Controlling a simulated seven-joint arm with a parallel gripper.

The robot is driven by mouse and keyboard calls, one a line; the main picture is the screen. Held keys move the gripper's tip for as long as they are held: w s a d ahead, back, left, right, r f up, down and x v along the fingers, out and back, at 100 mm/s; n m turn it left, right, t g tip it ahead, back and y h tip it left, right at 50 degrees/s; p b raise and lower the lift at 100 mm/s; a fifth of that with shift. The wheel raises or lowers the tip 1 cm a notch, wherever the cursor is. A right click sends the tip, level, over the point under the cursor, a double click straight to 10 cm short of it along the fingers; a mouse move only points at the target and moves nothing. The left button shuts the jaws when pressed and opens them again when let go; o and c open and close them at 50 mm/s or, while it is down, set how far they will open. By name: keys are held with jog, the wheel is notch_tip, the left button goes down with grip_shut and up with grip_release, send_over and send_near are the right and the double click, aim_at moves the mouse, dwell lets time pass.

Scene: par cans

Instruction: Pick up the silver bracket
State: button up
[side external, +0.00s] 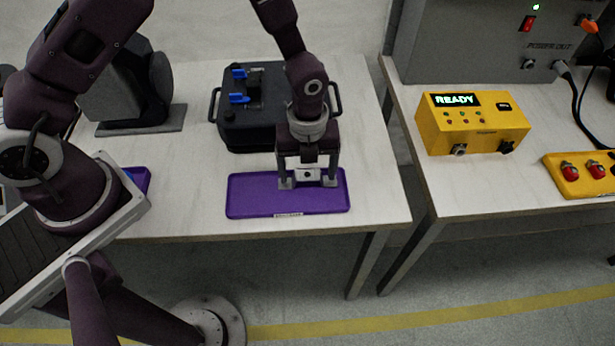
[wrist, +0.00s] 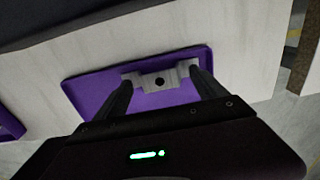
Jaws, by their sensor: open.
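In the side external view the bracket (side external: 308,176) shows between my fingers, over the right part of the purple tray (side external: 250,200). My gripper (side external: 308,182) points down with its fingers apart, one near each end of the bracket. In the wrist view the gripper (wrist: 163,80) straddles it. I cannot tell whether the fingers touch the bracket.
A black case (side external: 238,130) with blue latches and side handles stands just behind the tray. A second purple tray (side external: 138,178) is partly hidden at the left. A yellow box reading READY (side external: 470,125) stands on the right-hand table.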

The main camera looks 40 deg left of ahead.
aim_at(307, 175)
jog(key=c, duration=1.6)
notch_tip(307, 175, up, 10)
jog(key=shift+r, duration=0.1)
